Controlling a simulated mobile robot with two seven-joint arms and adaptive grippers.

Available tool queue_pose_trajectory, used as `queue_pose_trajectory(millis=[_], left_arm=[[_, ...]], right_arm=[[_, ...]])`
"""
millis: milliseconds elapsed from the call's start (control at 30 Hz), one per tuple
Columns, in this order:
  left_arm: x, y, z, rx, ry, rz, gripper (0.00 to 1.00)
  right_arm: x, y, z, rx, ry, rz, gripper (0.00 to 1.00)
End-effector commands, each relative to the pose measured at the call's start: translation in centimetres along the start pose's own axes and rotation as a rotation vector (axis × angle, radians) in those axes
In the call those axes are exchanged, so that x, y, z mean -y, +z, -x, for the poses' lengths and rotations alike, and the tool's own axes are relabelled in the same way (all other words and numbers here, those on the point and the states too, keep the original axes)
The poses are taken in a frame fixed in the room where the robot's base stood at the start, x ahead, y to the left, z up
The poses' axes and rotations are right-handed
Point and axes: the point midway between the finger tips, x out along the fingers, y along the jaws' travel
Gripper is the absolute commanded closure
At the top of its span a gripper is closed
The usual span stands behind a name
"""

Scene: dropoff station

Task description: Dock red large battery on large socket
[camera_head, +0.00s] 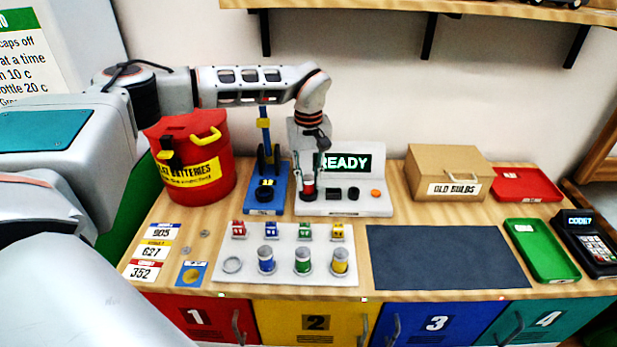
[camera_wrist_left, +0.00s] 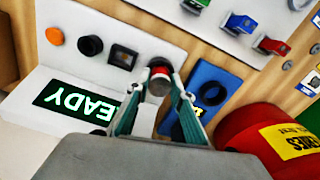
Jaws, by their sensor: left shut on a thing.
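The red-topped large battery (camera_head: 308,189) is upright between the fingers of my left gripper (camera_head: 308,181), at the left end of the front row on the white station with the READY screen (camera_head: 375,207). In the left wrist view the battery's red top and pale rim (camera_wrist_left: 159,76) sit between the fingertips of the left gripper (camera_wrist_left: 158,90), shut on it. The large socket is not clearly visible; it may be under the battery. I cannot tell whether the battery is seated or held just above. My right gripper is not in view.
A blue device (camera_head: 266,208) and a red bin (camera_head: 205,150) stand left. A white rack (camera_head: 285,279) in front holds blue, green and yellow batteries beside an empty ring.

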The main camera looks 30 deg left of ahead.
Motion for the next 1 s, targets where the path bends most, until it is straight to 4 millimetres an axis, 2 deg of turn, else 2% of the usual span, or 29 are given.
queue_pose_trajectory(millis=[233,267,300,633,1000], left_arm=[[0.0,0.0,-0.5,0.000,0.000,0.000,1.00],[0.0,0.0,-0.5,0.000,0.000,0.000,0.73],[0.0,0.0,-0.5,0.000,0.000,0.000,0.71],[0.0,0.0,-0.3,0.000,0.000,0.000,0.71],[0.0,0.0,2.3,-0.001,0.000,0.000,0.71]], right_arm=[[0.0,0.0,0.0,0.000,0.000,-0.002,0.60],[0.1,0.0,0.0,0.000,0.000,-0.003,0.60],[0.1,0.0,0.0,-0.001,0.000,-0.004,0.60],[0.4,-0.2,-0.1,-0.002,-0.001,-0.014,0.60],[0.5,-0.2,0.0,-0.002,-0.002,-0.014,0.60]])
